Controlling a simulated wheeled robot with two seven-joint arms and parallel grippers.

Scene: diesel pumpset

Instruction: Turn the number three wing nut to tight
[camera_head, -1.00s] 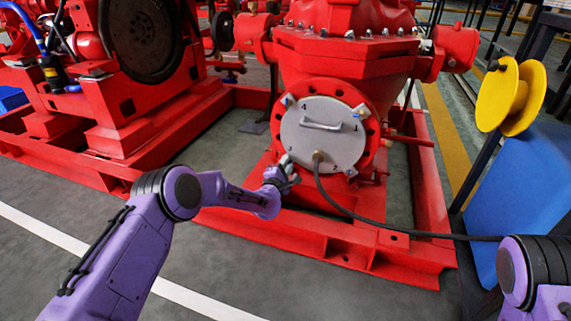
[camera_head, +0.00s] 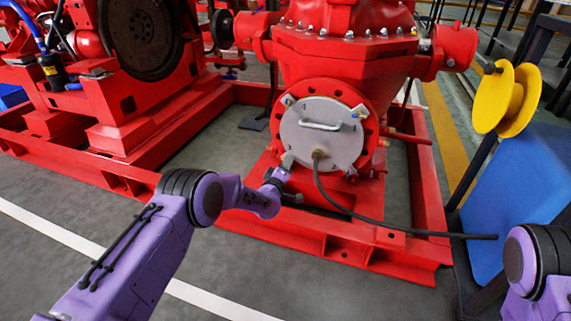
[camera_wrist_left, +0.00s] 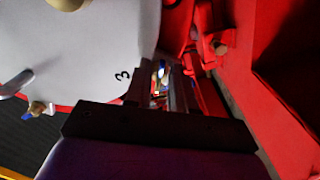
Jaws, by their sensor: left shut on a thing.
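The round grey cover (camera_head: 345,143) sits on the red flange of the pump, with a handle (camera_head: 320,126) across it. In the left wrist view a black "3" is printed on the cover (camera_wrist_left: 95,45), beside my left gripper (camera_wrist_left: 160,88). Its dark fingers are shut on the number three wing nut (camera_wrist_left: 161,72), of which only a small blue and bright part shows between them. In the head view my left gripper (camera_head: 287,162) is at the cover's lower left edge and hides that nut. My right gripper is out of view.
Other wing nuts sit at the cover's upper left (camera_head: 288,101) and upper right (camera_head: 358,112). A dark cable (camera_head: 375,222) runs from the cover's middle to the right. The red base frame (camera_head: 330,240) lies below my left gripper. A yellow reel (camera_head: 510,98) stands at right.

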